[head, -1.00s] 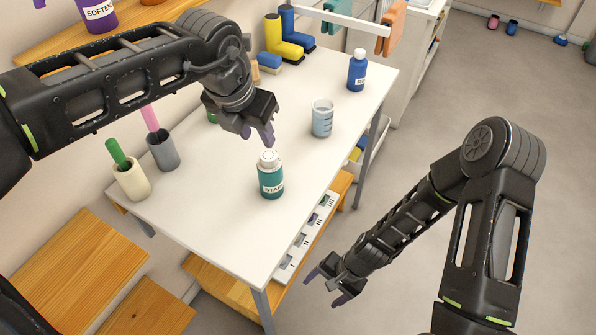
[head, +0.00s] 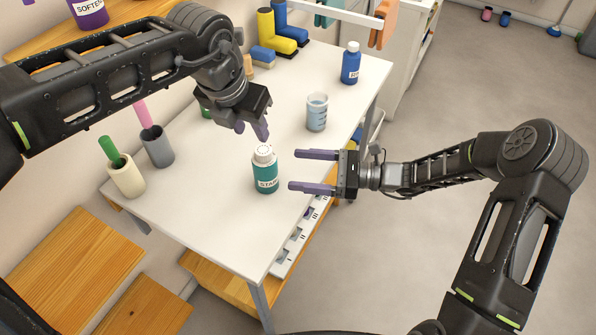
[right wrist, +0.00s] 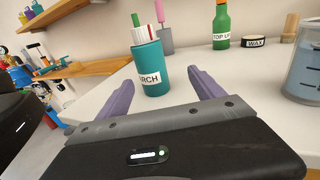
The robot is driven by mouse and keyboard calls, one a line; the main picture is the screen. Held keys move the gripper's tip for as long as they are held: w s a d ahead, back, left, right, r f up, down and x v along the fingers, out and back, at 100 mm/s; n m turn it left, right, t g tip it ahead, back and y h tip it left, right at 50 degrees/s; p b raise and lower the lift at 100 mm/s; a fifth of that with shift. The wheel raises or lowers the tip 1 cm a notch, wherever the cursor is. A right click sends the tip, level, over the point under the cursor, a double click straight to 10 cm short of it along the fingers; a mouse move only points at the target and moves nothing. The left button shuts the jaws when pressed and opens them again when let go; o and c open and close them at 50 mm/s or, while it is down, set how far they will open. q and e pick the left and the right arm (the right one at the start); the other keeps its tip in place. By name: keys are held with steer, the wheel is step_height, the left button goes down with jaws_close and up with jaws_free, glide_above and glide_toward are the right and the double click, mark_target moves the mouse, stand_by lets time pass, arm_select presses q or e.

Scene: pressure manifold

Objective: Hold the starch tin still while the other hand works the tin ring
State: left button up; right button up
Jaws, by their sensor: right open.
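The starch tin (head: 266,171) is a teal bottle with a white ring top and a white label, upright on the white table (head: 215,220). In the right wrist view the tin (right wrist: 152,65) stands ahead, between the finger lines, with a red mark on its white ring (right wrist: 147,34). My right gripper (head: 293,171) is open just right of the tin, fingers pointing at it and apart from it. My left gripper (head: 253,130) is above and behind the tin, fingers pointing down, not touching it; its fingertips look spread apart.
A clear beaker (head: 317,113) and a blue bottle (head: 350,64) stand behind the tin. A cream cup (head: 127,178) and a grey cup (head: 157,147) are at the left. The table's front middle is clear.

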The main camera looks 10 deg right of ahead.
mark_target(265, 170)
steer(key=shift+s+a+r+g+y, duration=0.2)
steer(key=shift+s+a+g+y, duration=0.15)
steer(key=shift+s+a, duration=0.3)
steer(key=shift+w+a, duration=0.1)
steer(key=shift+w, duration=0.05)
steer(key=shift+x, duration=3.9)
steer(key=shift+f, duration=0.1)
